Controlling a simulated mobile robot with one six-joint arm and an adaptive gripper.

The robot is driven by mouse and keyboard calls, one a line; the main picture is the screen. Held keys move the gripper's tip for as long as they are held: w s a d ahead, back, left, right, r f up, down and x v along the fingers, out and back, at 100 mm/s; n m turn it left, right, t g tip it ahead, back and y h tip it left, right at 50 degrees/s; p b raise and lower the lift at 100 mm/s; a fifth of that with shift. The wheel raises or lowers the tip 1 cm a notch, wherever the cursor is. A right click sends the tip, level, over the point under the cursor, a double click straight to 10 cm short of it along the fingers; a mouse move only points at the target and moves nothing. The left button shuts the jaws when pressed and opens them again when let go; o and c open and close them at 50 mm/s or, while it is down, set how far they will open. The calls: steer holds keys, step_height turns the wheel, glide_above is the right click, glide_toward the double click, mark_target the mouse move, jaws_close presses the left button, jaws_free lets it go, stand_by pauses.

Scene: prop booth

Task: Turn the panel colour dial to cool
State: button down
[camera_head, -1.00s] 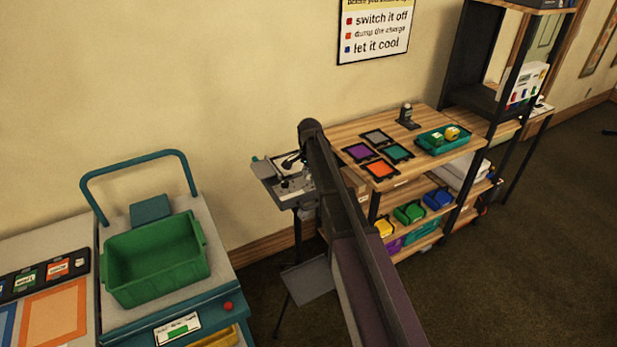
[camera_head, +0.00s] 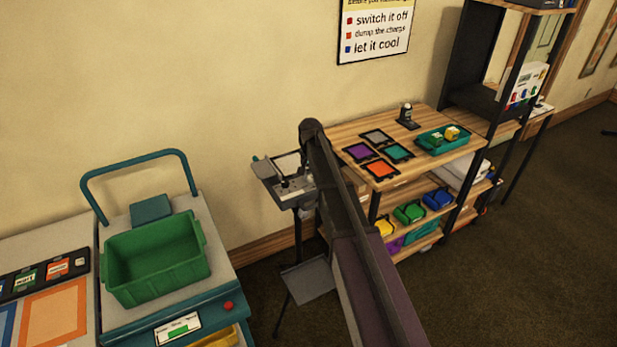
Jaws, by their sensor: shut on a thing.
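A small stand (camera_head: 268,169) with a pale panel (camera_head: 287,164) and small controls (camera_head: 285,183) on it stands against the wall, left of my arm. The controls are too small to tell which is the colour dial or how it is set. My arm reaches across the middle of the view to the stand and covers its right side. My gripper is hidden behind the arm, so its fingers and anything in them do not show.
A trolley with a green crate (camera_head: 156,262) stands at the left. A wooden shelf unit (camera_head: 437,131) with coloured squares, a teal tray (camera_head: 449,141) and several small bins is close to the right of my arm. Dark floor (camera_head: 515,240) is clear at the right.

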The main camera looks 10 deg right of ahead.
steer(key=n, duration=0.4)
steer(key=shift+w+d+n, duration=0.1)
steer(key=shift+n, duration=0.2)
stand_by(0.4)
steer(key=shift+c, duration=1.9)
jaws_free()
steer(key=s, duration=2.9)
steer(key=shift+s, duration=0.25)
